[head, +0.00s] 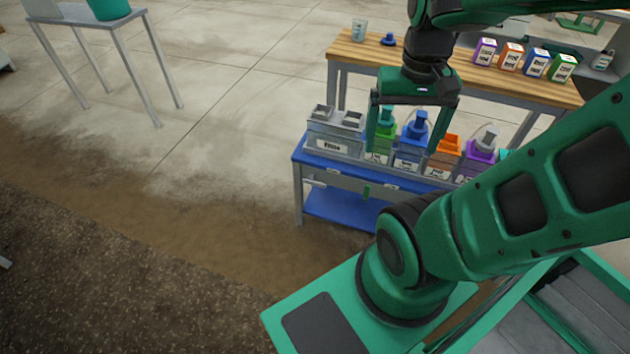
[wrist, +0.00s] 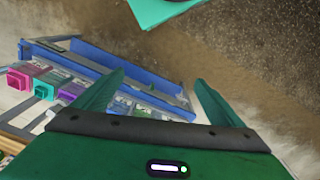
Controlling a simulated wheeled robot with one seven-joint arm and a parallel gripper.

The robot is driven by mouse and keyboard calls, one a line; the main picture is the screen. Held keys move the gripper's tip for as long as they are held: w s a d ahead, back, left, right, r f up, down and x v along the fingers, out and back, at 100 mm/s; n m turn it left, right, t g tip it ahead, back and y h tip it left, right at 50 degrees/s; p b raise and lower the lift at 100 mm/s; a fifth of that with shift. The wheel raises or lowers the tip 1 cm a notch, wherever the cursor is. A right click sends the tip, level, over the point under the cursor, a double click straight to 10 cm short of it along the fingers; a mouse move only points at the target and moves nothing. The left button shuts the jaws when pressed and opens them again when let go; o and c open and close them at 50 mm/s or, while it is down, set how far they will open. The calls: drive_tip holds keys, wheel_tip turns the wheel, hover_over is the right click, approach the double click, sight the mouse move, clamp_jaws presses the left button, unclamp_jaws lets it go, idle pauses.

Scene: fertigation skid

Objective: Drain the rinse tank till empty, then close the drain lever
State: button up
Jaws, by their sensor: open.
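The rinse tank (head: 335,146) is the grey labelled box at the left end of the blue skid (head: 330,204). Its water level is too small to tell. A small green handle (head: 367,191) hangs at the skid's front, below the tank row; I cannot tell if it is the drain lever or how it is set. A small grey fitting (head: 316,184) is under the rinse tank. My gripper (head: 408,146) is open and empty, pointing down over the coloured tanks, right of the rinse tank. In the wrist view my gripper (wrist: 158,82) spans part of the blue skid (wrist: 120,72).
Green, blue (head: 411,158), orange (head: 445,158) and purple tanks stand in a row on the skid. A wooden bench (head: 350,50) behind holds a beaker (head: 358,30) and several coloured cartons. A grey table (head: 72,18) stands far left. The floor left of the skid is clear.

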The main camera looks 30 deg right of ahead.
drive_tip(key=w+d+f+m+h, duration=0.1)
drive_tip(key=w+d+f, duration=0.15)
drive_tip(key=w, duration=0.45)
drive_tip(key=w+d+f+h, duration=0.1)
drive_tip(key=w+f, duration=0.3)
drive_tip(key=w, duration=0.2)
drive_tip(key=m+t+h, duration=0.1)
drive_tip(key=m+t, duration=0.2)
hover_over(315, 182)
drive_tip(key=s+a, duration=0.3)
drive_tip(key=a, duration=0.1)
wheel_tip(315, 182, down, 33)
drive_tip(key=x, duration=1)
drive_tip(key=shift+w+d+f, duration=0.1)
drive_tip(key=shift+d+f, duration=0.2)
drive_tip(key=shift+d, duration=0.05)
drive_tip(key=shift+c, duration=0.3)
